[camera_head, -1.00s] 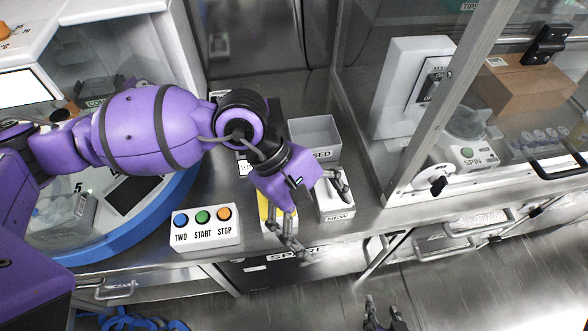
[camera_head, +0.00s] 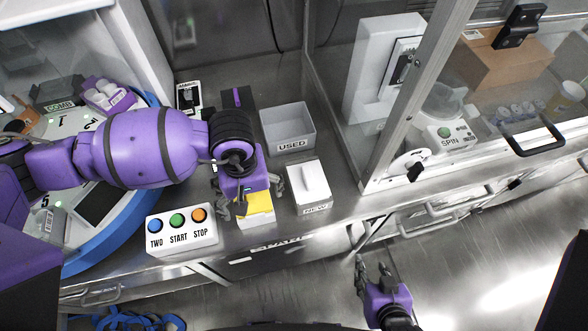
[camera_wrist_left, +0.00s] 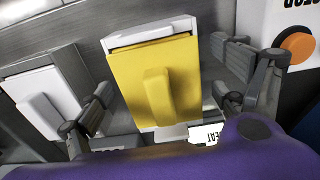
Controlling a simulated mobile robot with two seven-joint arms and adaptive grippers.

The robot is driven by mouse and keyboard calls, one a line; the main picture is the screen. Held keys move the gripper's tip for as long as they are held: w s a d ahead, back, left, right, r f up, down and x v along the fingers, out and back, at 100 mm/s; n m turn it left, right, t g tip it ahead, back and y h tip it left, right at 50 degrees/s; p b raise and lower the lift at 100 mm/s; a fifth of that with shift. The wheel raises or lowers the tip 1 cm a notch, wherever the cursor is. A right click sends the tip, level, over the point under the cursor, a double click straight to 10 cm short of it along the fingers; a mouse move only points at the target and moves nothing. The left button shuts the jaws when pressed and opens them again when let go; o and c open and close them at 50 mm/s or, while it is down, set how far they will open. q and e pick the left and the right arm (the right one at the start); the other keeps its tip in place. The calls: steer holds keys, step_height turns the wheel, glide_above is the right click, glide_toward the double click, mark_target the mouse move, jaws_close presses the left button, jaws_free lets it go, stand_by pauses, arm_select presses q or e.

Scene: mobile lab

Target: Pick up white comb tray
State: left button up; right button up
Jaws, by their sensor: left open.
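A white tray with a raised grip (camera_head: 313,180) sits in the box labelled NEW and fits the white comb tray. In the left wrist view the white tray (camera_wrist_left: 38,98) is at the left, outside my left fingers. A yellow tray with a raised grip (camera_wrist_left: 150,75) lies in a white box between those fingers. My left gripper (camera_head: 250,195) is open and points down over the yellow tray; it also shows in the left wrist view (camera_wrist_left: 165,85). No contact is visible. My right gripper (camera_head: 374,264) is open and empty, low in front of the counter.
A grey bin labelled USED (camera_head: 288,130) stands behind the NEW box. A button box (camera_head: 182,230) is at the front left. A round blue-edged machine (camera_head: 85,235) fills the left. A glass-fronted enclosure (camera_head: 383,160) stands close on the right.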

arm_select(q)
steer(key=shift+f, duration=0.35)
steer(key=c, duration=1.3)
steer(key=shift+o, duration=0.2)
